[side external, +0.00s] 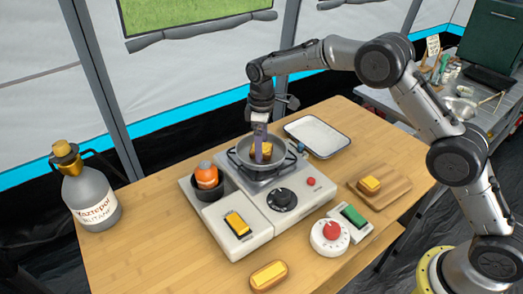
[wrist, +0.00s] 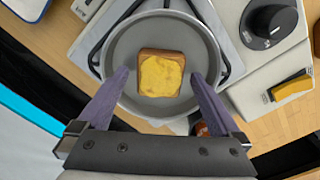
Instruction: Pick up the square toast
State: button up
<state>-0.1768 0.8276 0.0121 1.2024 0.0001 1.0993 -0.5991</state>
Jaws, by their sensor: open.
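A square toast with a yellow top and brown crust lies in the grey pan (side external: 245,149) on the stove; the toast (wrist: 161,74) is near the middle of the pan in the wrist view, and part of it (side external: 267,147) shows in the side view. A second square toast (side external: 369,184) sits on a wooden board at the right. My gripper (wrist: 163,78) is open with its purple fingers over the pan, one on each side of the toast, with visible gaps. In the side view my gripper (side external: 261,150) points down into the pan.
The stove (side external: 255,190) has a black knob (side external: 282,199). A small pot with an orange item (side external: 206,175) stands left of the pan. A white tray (side external: 317,136) lies behind right. A timer (side external: 329,236), an oblong toast (side external: 268,275) and a gas bottle (side external: 90,198) are also on the table.

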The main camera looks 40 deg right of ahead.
jog(key=shift+f, duration=0.2)
jog(key=c, duration=1.5)
jog(key=shift+o, duration=0.2)
jog(key=shift+r, duration=0.15)
